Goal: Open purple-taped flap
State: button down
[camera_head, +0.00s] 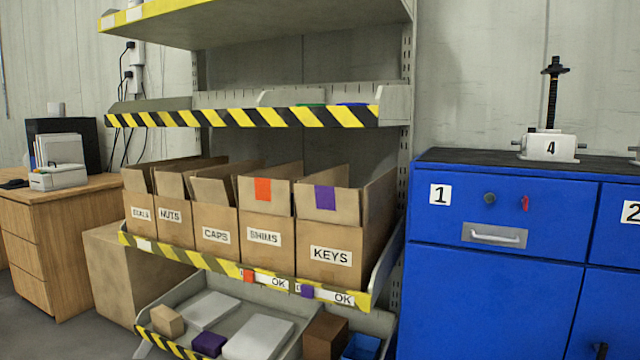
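The KEYS carton (328,268) is an open-topped brown box at the right end of the middle shelf. Its front flap (350,205) bears a purple tape patch (325,198) and stands up from the front edge, above the label. I cannot tell how far it leans inward or outward. A side flap (380,194) stands up on the right of the same carton. The inside of the carton is hidden behind the front flap. My gripper is not in view.
The SHIMS carton (265,242), with orange tape (263,189), stands left beside KEYS. CAPS (216,237) and NUTS (175,219) follow leftward. A striped shelf (240,117) hangs above. A blue cabinet (490,290) with a screw jack (549,146) on top stands right.

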aim_at(321, 203)
jog(key=u, duration=0.4)
jog(key=i, duration=1)
jog(key=z, duration=0.45)
